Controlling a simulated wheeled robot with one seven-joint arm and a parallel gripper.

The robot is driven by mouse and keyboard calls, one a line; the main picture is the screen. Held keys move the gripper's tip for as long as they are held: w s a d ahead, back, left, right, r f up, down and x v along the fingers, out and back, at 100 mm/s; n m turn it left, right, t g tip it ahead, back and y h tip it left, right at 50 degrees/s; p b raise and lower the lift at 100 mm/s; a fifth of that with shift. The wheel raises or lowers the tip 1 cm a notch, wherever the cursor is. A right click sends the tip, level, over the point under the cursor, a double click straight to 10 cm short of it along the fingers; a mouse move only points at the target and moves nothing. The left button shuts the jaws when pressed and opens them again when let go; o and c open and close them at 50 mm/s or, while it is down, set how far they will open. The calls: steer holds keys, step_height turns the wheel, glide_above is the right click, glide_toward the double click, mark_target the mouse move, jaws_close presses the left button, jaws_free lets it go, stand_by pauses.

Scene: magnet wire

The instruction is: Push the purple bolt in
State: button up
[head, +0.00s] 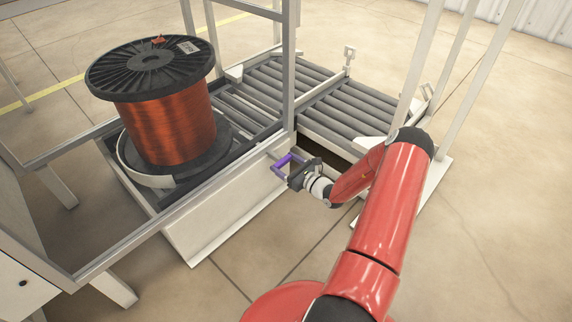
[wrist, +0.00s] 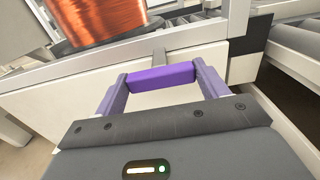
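The purple bolt (wrist: 161,76) is a short, deep-purple bar in front of the white side panel of the spool stand. It also shows in the head view (head: 283,161). A grey bracket (wrist: 159,56) stands just behind its middle. My gripper (wrist: 162,82) has two pale lilac fingers set wide apart, one at each end of the bolt. The bolt spans the gap between the fingertips. I cannot tell whether the fingers press on its ends. In the head view my gripper (head: 287,165) reaches the panel from the right. The bolt's inner end is hidden.
A large spool of copper wire (head: 170,125) with black flanges stands on the stand at the left. A roller conveyor (head: 340,105) lies behind and right. A grey rail (head: 190,192) runs above the panel, and an upright post (head: 290,65) rises near my gripper. Floor in front is clear.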

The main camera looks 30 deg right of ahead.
mark_target(281, 160)
steer(key=c, duration=0.7)
steer(key=shift+x, duration=1.9)
steer(key=o, duration=1.4)
steer(key=v, duration=0.7)
steer(key=shift+s+d, duration=0.1)
steer(key=shift+s, duration=0.25)
